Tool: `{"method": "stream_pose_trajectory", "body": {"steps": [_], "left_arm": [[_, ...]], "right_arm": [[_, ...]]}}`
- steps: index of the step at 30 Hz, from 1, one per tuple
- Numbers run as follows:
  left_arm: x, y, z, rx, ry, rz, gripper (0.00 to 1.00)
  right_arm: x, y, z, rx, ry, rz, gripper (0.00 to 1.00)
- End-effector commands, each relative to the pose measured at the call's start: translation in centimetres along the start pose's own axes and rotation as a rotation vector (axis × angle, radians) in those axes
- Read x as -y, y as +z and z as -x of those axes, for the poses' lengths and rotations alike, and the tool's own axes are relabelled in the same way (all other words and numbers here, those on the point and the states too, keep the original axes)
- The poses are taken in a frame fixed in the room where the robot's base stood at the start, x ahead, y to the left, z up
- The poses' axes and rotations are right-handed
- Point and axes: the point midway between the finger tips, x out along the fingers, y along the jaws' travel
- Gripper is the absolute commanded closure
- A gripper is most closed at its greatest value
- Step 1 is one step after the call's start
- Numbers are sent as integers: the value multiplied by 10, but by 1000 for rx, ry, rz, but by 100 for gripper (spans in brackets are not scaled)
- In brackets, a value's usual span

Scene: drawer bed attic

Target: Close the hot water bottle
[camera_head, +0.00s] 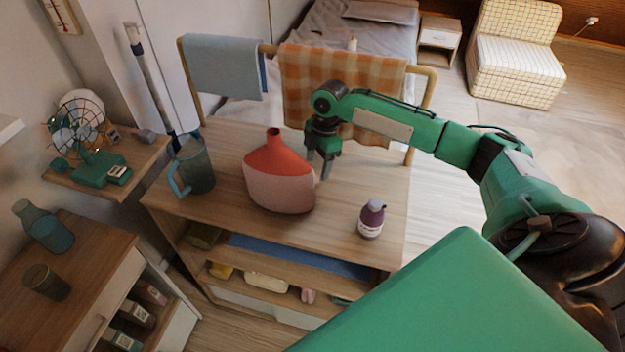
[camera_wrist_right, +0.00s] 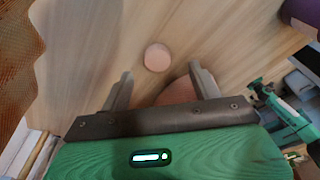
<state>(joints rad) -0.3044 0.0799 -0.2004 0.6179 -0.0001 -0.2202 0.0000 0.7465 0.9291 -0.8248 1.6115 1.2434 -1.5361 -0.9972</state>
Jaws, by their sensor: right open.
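The hot water bottle (camera_head: 280,186), red above and pink below, stands upright on the wooden table. Its narrow neck (camera_head: 273,134) points up, and no cap shows on it. My right gripper (camera_head: 320,172) is low over the table, just right of the bottle. In the right wrist view the same gripper (camera_wrist_right: 161,72) is open, with nothing held between its fingers. A small round pink piece (camera_wrist_right: 157,57), which looks like a cap, lies on the wood just beyond the fingertips. A pink surface (camera_wrist_right: 178,92), probably the bottle, shows between the fingers. My left gripper is out of view.
A purple bottle (camera_head: 371,218) stands at the table's (camera_head: 345,190) right front. A blue-grey pitcher (camera_head: 195,168) stands at the left. A rail with a blue towel (camera_head: 224,67) and an orange checked cloth (camera_head: 340,75) runs along the back edge.

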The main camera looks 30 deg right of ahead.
Motion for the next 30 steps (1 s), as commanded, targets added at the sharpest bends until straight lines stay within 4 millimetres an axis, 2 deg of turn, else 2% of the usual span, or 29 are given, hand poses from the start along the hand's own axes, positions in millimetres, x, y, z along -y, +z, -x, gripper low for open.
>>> {"method": "stream_pose_trajectory", "body": {"steps": [4, 12, 24, 30], "left_arm": [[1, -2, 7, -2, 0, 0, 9], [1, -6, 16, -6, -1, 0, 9], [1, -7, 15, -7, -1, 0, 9], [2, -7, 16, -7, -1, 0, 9]], "right_arm": [[-1, -2, -11, 1, -3, 0, 37], [-4, -5, -48, 1, -1, 0, 37], [-4, -4, -52, 1, 0, 1, 37], [-4, -4, -52, 1, 0, 1, 76]]}}
